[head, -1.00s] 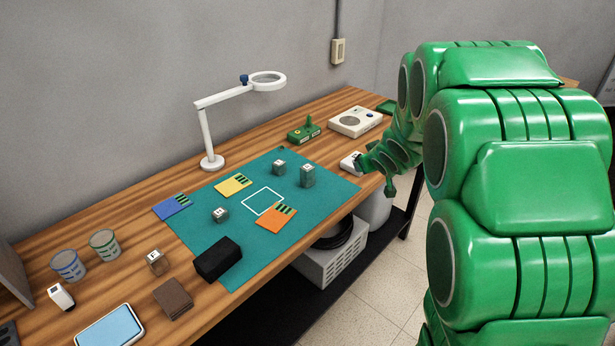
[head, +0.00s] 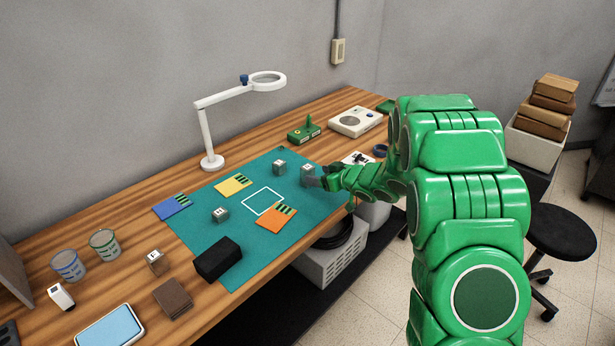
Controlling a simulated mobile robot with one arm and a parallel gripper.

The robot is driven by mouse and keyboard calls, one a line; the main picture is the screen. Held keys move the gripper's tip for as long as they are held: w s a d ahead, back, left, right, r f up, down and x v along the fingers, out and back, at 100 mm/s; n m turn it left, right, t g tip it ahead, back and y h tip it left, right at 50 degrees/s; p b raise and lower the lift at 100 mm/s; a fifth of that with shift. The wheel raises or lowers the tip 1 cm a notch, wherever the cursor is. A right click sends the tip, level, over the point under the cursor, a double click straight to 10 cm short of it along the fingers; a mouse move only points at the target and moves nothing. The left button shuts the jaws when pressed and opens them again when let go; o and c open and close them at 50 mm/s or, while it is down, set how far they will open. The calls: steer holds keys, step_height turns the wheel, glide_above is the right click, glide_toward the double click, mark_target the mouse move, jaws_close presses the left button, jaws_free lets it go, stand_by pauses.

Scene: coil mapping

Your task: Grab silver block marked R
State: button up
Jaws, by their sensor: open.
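Several small grey blocks with white tops stand on the teal mat (head: 235,262). One block (head: 307,169) is at the mat's right side, one (head: 279,167) is near its back edge, and one (head: 220,215) is left of the white square outline. A brownish block (head: 155,258) with a white top stands on the wood to the left. The letters are too small to read, so I cannot tell which is R. My gripper (head: 317,180) is open, its fingers low over the mat's right side, right beside the right block and partly covering it. I cannot tell whether they touch.
A black box (head: 217,258) and orange (head: 276,219), yellow (head: 233,185) and blue (head: 172,206) cards lie around the mat. A white magnifier lamp (head: 206,140) stands behind it. A white device (head: 355,121) and a green one (head: 304,131) are at the back right.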

mark_target(311, 172)
steer(key=shift+w+d+x, duration=0.1)
steer(key=shift+d+x, duration=0.05)
steer(key=shift+x, duration=1.7)
steer(key=shift+w+d+x, duration=0.1)
steer(key=shift+x, duration=1.75)
steer(key=c, duration=1.2)
